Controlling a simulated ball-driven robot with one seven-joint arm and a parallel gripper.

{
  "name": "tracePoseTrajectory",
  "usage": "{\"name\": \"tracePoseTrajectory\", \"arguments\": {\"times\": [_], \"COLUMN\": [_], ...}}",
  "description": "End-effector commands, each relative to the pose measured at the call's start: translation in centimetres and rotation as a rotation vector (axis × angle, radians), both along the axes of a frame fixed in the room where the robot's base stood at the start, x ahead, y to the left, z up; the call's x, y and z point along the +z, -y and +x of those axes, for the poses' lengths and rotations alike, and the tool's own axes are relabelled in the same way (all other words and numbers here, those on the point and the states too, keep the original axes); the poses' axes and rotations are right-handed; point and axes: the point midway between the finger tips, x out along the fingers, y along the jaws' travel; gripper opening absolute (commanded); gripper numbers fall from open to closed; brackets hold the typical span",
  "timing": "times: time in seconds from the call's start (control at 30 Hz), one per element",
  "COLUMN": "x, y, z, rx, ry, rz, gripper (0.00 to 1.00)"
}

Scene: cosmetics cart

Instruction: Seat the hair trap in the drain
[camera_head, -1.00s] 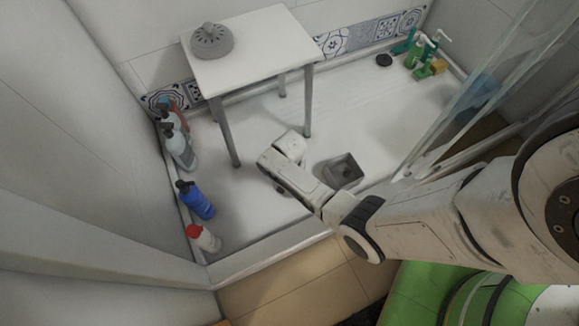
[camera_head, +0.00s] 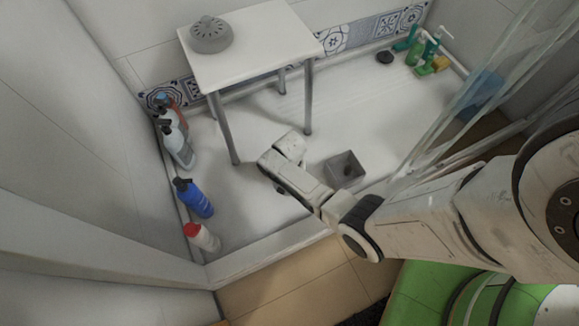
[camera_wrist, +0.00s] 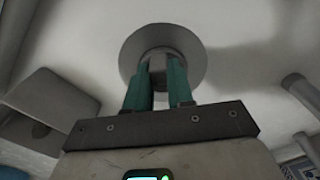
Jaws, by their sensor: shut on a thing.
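My gripper (camera_wrist: 157,76) has its two teal fingers shut on a small grey upright piece, which I take to be the hair trap (camera_wrist: 157,64). A grey round disc (camera_wrist: 193,48) shows around and beyond the fingertips, against the white floor. I cannot tell whether this disc is the drain's rim or the trap's own flange, nor whether the trap is seated. In the head view my arm reaches down over the shower floor and my wrist hides most of the gripper. Only a bit of grey (camera_head: 281,189) shows beneath it.
A grey open box (camera_head: 346,169) with something dark inside stands right of my wrist. A white stool (camera_head: 262,50) behind bears a grey slotted dome (camera_head: 210,35). Bottles, including a blue one (camera_head: 194,198), line the left wall. Glass panels stand right.

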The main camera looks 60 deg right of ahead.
Motion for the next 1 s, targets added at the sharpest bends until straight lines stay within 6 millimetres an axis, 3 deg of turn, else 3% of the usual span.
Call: {"name": "tracePoseTrajectory", "arguments": {"times": [0.93, 0.97, 1.0], "x": [-2.2, -2.2, -2.1], "y": [0.0, 0.0, 0.0], "z": [0.0, 0.0, 0.0], "rx": [0.000, 0.000, 0.000], "ry": [0.001, 0.001, 0.001], "rz": [0.000, 0.000, 0.000], "gripper": [0.00, 0.23, 0.27]}}
